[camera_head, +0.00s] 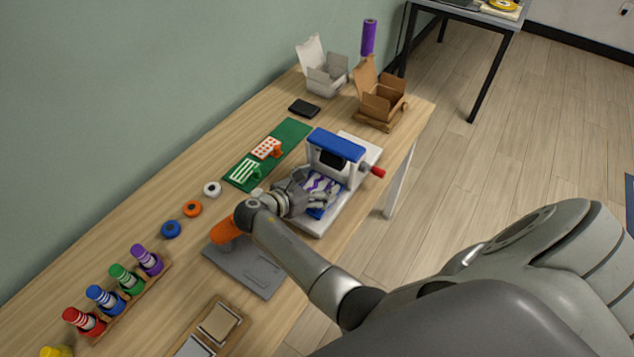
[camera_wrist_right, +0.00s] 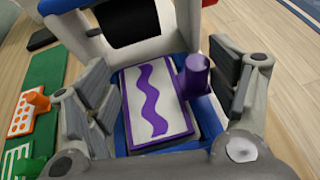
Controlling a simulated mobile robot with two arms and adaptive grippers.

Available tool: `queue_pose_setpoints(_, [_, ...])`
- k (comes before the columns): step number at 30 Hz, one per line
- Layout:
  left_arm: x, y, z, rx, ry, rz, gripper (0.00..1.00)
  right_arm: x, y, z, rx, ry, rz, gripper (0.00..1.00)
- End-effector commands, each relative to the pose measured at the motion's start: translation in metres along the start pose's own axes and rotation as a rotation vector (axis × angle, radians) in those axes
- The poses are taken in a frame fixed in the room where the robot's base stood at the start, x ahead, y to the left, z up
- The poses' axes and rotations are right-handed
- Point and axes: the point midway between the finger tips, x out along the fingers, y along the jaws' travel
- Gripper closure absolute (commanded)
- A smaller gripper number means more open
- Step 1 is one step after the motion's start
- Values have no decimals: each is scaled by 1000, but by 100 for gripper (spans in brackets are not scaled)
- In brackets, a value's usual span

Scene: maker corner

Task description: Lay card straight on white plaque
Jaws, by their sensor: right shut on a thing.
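A flat card (camera_wrist_right: 156,98) with a white face, a purple wavy stripe, a purple rim and a purple peg (camera_wrist_right: 194,76) at its right side lies over the blue bed of the press (camera_head: 337,154). My right gripper (camera_head: 318,196) is low over this bed. In the right wrist view its two fingers stand on either side of the card, and it is shut on the card. The hand hides part of the card in the head view. I cannot tell for certain which piece is the white plaque. My left gripper is not in view.
A green mat (camera_head: 293,131) holds an orange dotted plate (camera_head: 265,148) and a green striped plate (camera_head: 244,172). A grey board (camera_head: 258,277) and a wooden tray (camera_head: 233,335) with a cream piece (camera_head: 218,322) are nearer. Open boxes (camera_head: 382,100) stand at the far end. The press has a red crank (camera_head: 378,172).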

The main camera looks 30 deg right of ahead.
Motion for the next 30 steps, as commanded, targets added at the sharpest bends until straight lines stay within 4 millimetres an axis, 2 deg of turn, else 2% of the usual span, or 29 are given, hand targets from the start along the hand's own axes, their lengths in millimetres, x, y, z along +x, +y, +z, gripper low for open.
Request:
queue_pose_setpoints(3, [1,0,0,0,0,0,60,1,0,-2,0,0,0,37])
queue_pose_setpoints(4, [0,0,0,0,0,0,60,1,0,-1,0,0,1,17])
queue_pose_setpoints(8, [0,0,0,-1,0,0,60,1,0,-1,0,0,1,0])
queue_pose_setpoints(22, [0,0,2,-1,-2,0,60,-2,0,4,1,0,1,0])
queue_pose_setpoints(26, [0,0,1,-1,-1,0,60,-8,0,20,4,-1,2,0])
queue_pose_setpoints(30, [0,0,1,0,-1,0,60,-19,1,46,6,-1,2,0])
